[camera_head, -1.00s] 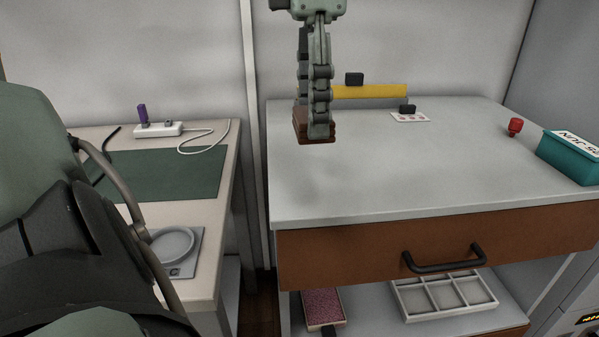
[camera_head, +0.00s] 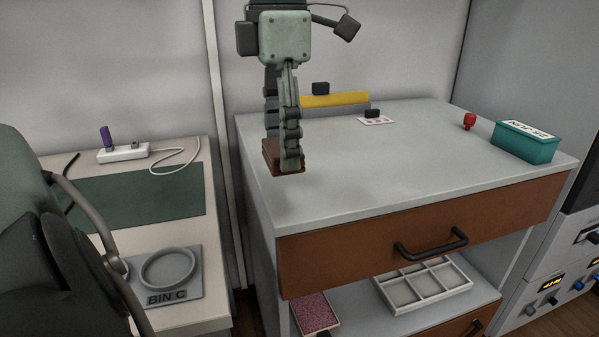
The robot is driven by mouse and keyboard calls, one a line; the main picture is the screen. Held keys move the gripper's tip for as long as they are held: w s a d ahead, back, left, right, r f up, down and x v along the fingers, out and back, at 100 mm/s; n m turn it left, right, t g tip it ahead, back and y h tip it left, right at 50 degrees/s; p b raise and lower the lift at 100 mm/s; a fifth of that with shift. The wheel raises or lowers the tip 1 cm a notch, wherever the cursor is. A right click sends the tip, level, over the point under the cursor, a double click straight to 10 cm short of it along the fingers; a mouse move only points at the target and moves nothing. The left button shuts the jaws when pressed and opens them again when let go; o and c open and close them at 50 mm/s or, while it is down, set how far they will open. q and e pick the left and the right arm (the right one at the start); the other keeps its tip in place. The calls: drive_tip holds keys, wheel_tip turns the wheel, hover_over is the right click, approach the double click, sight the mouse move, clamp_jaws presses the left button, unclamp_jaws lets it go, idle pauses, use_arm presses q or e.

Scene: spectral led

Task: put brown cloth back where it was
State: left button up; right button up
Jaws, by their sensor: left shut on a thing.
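The brown cloth (camera_head: 270,156) is a small folded stack at the left end of the grey cabinet top (camera_head: 370,178). My left gripper (camera_head: 283,165) points straight down and is shut on the cloth, its fingers covering much of it. The cloth is at or very near the top surface; I cannot tell whether it touches. My right gripper is not in view.
Behind the gripper are a yellow bar (camera_head: 335,99) and a small card (camera_head: 377,121). A red knob-like thing (camera_head: 469,121) and a teal box (camera_head: 524,142) stand at right. The left desk holds a power strip (camera_head: 123,152) and a ring on a BIN C plate (camera_head: 190,289). The middle cabinet top is clear.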

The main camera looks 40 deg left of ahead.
use_arm(q)
hover_over(300, 190)
wheel_tip(300, 190, down, 4)
drive_tip(key=shift+r, duration=0.2)
wheel_tip(300, 190, down, 4)
drive_tip(key=shift+r, duration=0.1)
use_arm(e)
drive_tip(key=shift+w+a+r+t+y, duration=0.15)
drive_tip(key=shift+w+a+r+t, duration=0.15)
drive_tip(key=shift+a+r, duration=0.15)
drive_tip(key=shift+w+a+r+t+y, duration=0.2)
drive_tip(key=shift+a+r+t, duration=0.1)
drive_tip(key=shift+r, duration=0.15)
use_arm(q)
drive_tip(key=shift+f+b, duration=0.2)
drive_tip(key=shift+b, duration=0.2)
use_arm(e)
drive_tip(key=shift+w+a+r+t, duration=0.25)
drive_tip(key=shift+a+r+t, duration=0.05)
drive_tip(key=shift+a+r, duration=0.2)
use_arm(q)
drive_tip(key=o, duration=1.2)
drive_tip(key=shift+o, duration=0.2)
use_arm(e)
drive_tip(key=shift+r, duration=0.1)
use_arm(q)
drive_tip(key=shift+r, duration=0.15)
